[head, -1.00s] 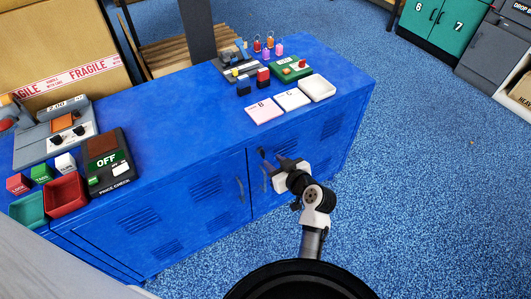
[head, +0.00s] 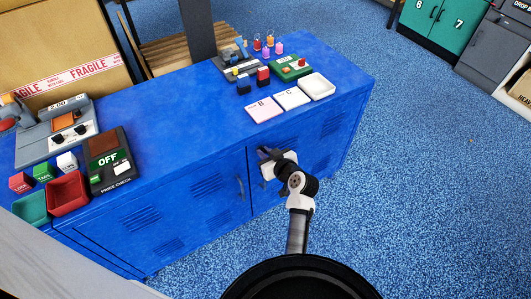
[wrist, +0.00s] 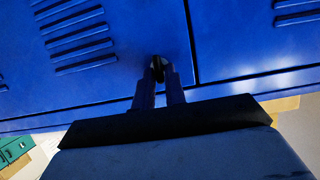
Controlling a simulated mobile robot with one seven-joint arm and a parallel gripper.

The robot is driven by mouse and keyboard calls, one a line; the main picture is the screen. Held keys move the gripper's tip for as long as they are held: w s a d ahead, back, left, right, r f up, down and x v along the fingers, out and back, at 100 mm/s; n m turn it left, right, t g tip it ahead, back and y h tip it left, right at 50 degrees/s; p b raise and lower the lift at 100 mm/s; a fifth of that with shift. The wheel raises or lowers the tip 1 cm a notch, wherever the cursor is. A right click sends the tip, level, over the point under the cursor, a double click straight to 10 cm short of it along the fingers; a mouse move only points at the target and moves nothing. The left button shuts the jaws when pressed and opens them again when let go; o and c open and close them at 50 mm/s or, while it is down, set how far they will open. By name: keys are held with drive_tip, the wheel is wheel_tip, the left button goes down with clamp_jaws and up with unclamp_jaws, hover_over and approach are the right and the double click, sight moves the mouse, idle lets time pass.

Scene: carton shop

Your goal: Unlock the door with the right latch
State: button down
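The blue cabinet (head: 330,110) has two louvred front doors. My gripper (head: 266,154) is at the upper left of the right door (head: 310,155). In the wrist view, a small dark latch (wrist: 158,67) sits near the door's edge, beside the seam between the doors. My gripper's two fingers (wrist: 160,80) are close together, one on each side of the latch, and appear shut on it. In the head view my gripper hides the latch and most of the right door's handle.
On the cabinet top stand a price-check box (head: 108,160), a red tray (head: 67,193), cards (head: 262,109) and a white tray (head: 317,86). A green cabinet (head: 440,25) stands at the far right. The blue floor (head: 420,190) right of the cabinet is clear.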

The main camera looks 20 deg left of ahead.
idle(0.4)
drive_tip(key=m, duration=0.1)
drive_tip(key=m+g+y, duration=0.1)
drive_tip(key=m, duration=0.1)
drive_tip(key=shift+w+d+m+g+y+b, duration=0.3)
drive_tip(key=shift+g+b, duration=0.1)
drive_tip(key=shift+w+d+f+m+g+y+b, duration=0.1)
drive_tip(key=shift+f+m+g+y+b, duration=0.2)
drive_tip(key=shift+m+y, duration=0.9)
drive_tip(key=shift+w+f+m+g+y+b, duration=0.15)
drive_tip(key=shift+m+g+y+b, duration=0.25)
drive_tip(key=shift+m, duration=1.6)
drive_tip(key=shift+w+d+f+m+g+y+b, duration=0.1)
drive_tip(key=shift+f+m+g+y+b, duration=0.2)
drive_tip(key=shift+m+y, duration=0.9)
drive_tip(key=shift+s+r+m+h, duration=0.1)
drive_tip(key=shift+m+h, duration=0.2)
drive_tip(key=shift+m, duration=0.3)
drive_tip(key=c, duration=1.5)
unclamp_jaws()
drive_tip(key=shift+a, duration=0.1)
drive_tip(key=shift+c, duration=0.2)
